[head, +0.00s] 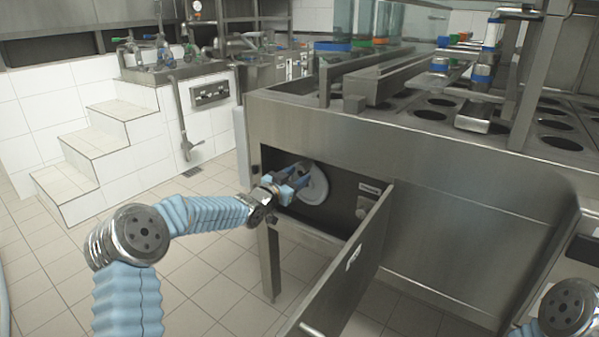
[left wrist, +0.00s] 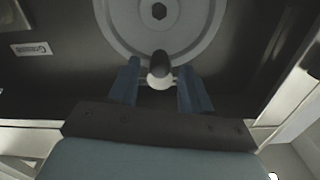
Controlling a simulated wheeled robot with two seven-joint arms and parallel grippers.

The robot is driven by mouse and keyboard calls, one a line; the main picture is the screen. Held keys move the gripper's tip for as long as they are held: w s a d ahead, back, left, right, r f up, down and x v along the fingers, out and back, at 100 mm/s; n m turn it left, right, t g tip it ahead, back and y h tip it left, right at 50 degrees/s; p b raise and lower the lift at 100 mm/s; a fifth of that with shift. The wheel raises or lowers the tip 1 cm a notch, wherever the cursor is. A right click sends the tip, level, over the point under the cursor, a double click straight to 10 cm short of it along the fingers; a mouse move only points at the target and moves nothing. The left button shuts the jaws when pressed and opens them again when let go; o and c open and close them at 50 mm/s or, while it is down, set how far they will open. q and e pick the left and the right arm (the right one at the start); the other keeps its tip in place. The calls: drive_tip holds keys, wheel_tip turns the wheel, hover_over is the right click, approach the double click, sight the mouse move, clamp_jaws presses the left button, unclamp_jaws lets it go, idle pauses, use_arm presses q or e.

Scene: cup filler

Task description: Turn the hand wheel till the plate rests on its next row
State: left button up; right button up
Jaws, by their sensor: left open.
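The hand wheel (head: 316,187) is a pale grey disc inside the open compartment in the front of the steel machine. In the left wrist view the hand wheel (left wrist: 205,28) fills the top, with a dark hexagonal hub. Its handle knob (left wrist: 159,70), dark with a pale end, stands between the fingers. My left gripper (head: 298,175) is at the wheel's left side, and in the left wrist view the gripper (left wrist: 157,88) is open with its blue fingers on either side of the knob. I cannot tell whether they touch it. The plate with cup holes (head: 432,114) lies on top of the machine.
The compartment's door (head: 352,262) hangs open to the right of the wheel. A small knob (head: 362,207) and a label sit on the panel beside the wheel. White tiled steps (head: 95,150) stand at the left. The tiled floor between is clear.

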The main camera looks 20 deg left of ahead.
use_arm(q)
drive_tip(key=shift+x, duration=0.95)
drive_tip(key=shift+c, duration=0.5)
clamp_jaws()
